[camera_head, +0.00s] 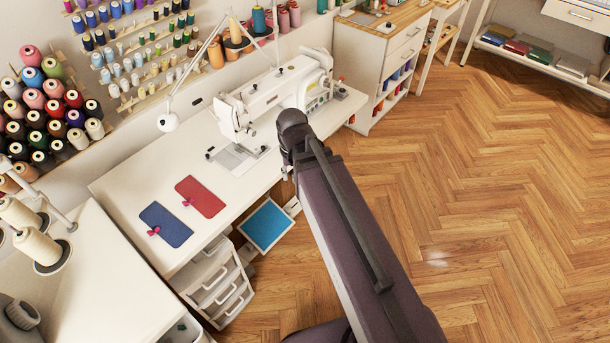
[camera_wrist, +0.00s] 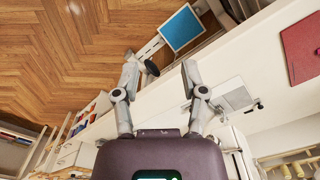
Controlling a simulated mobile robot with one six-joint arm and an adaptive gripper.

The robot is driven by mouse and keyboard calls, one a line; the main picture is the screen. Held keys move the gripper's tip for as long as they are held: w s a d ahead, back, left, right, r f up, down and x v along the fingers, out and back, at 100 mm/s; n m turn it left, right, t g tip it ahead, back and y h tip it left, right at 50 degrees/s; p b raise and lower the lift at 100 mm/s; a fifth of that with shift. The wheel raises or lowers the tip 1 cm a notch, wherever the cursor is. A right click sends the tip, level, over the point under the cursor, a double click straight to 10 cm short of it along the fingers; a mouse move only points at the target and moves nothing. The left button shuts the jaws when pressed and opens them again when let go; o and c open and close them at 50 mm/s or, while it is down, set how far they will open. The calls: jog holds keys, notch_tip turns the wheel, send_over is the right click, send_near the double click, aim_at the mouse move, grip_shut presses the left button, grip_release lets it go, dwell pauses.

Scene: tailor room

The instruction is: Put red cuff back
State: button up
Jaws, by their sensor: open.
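The red cuff (camera_head: 201,197) lies flat on the white sewing table (camera_head: 128,185), left of the sewing machine (camera_head: 272,94). A small pink clip-like thing sits at its left edge. The red cuff also shows, cut off, at the right edge of the wrist view (camera_wrist: 302,45). A blue cuff (camera_head: 165,224) lies beside it, with a similar pink thing at its left edge. My gripper (camera_wrist: 158,72) is open and empty, its two fingers apart, over the table's front edge. It is well away from the red cuff. In the head view my arm hides the gripper.
The sewing machine stands behind the cuffs. A blue square panel (camera_head: 266,225) is low beside the table, near a white drawer unit (camera_head: 218,284). A lamp (camera_head: 168,122) hangs over the table. Thread spools line the wall. Wooden floor (camera_head: 490,190) on the right is clear.

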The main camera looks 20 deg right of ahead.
jog(key=s+d, duration=0.1)
jog(key=d+n, duration=0.1)
jog(key=shift+s+d, duration=0.4)
jog(key=shift+r, duration=0.1)
jog(key=shift+r+p, duration=0.25)
jog(key=shift+p, duration=0.1)
dwell(0.9)
